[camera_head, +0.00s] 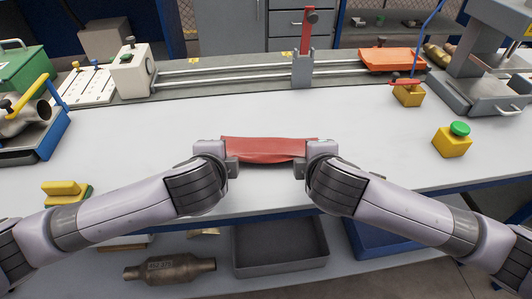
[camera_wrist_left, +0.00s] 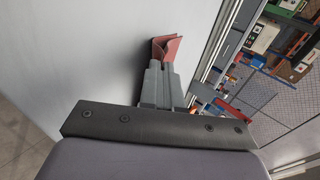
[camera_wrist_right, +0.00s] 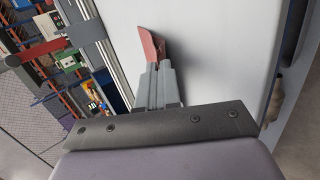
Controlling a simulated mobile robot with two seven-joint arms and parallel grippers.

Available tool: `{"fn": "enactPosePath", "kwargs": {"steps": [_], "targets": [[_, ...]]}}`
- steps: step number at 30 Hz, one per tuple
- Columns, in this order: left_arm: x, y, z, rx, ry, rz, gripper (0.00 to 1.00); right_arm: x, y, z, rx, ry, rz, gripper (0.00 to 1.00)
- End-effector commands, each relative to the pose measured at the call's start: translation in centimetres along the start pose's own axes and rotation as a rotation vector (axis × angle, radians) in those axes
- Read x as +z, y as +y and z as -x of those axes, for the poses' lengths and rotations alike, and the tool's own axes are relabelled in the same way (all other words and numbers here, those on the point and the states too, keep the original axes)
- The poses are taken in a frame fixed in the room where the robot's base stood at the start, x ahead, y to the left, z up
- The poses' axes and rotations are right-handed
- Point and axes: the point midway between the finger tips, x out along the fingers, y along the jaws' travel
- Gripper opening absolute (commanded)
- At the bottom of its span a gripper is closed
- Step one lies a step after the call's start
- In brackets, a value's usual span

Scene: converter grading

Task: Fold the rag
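The red rag (camera_head: 264,149) is a narrow band at the front middle of the white worktable, spanning the gap between my two grippers. Its upper edge is nearly straight and its lower edge bows slightly. My left gripper (camera_head: 232,166) is shut on its left end; in the left wrist view the rag (camera_wrist_left: 166,47) stands out past the closed fingers (camera_wrist_left: 157,75), bent in a fold. My right gripper (camera_head: 300,168) is shut on its right end; in the right wrist view the rag (camera_wrist_right: 150,46) rises from the closed fingers (camera_wrist_right: 157,78). Whether it touches the table is unclear.
The worktable (camera_head: 350,117) is clear around the rag. A yellow box with a green button (camera_head: 453,141) stands at right, a yellow-green sponge-like block (camera_head: 66,192) at front left. Railed fixture (camera_head: 302,68) runs along the back. A grey bin (camera_head: 280,252) sits below.

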Motion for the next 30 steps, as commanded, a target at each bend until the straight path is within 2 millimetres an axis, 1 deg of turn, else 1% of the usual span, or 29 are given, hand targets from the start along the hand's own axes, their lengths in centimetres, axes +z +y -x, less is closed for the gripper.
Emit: {"fn": "enactPosePath", "kwargs": {"steps": [3,12,13,14,15,16,17,27,30], "targets": [[0.02,0.28,-0.04,-0.019,0.001,0.0,0.0,-0.02,-0.25,-0.03,0.02,0.0,0.001,0.0],[0.02,0.26,-0.02,-0.027,0.001,0.001,0.0,-0.04,-0.27,0.0,0.026,0.001,0.001,0.0],[0.02,0.26,-0.02,-0.027,0.001,0.001,0.06,-0.03,-0.27,0.0,0.026,0.001,0.001,0.07],[0.02,0.26,-0.02,-0.026,0.001,0.001,0.16,-0.03,-0.27,0.0,0.026,0.001,0.001,0.16],[0.02,0.27,-0.02,-0.026,0.001,0.001,0.29,-0.03,-0.27,0.0,0.026,0.001,0.001,0.29],[0.03,0.27,-0.02,-0.026,0.001,0.001,0.39,-0.03,-0.27,-0.01,0.026,0.001,0.001,0.39],[0.02,0.27,-0.02,-0.026,0.001,0.001,0.47,-0.03,-0.27,-0.01,0.026,0.0,0.001,0.47],[0.02,0.26,-0.02,-0.026,0.001,0.001,0.47,-0.03,-0.25,0.0,0.026,0.0,0.001,0.47],[-0.03,-0.02,0.41,-0.026,0.002,0.001,0.47,-0.06,0.05,0.43,0.027,0.001,0.0,0.47]]}}
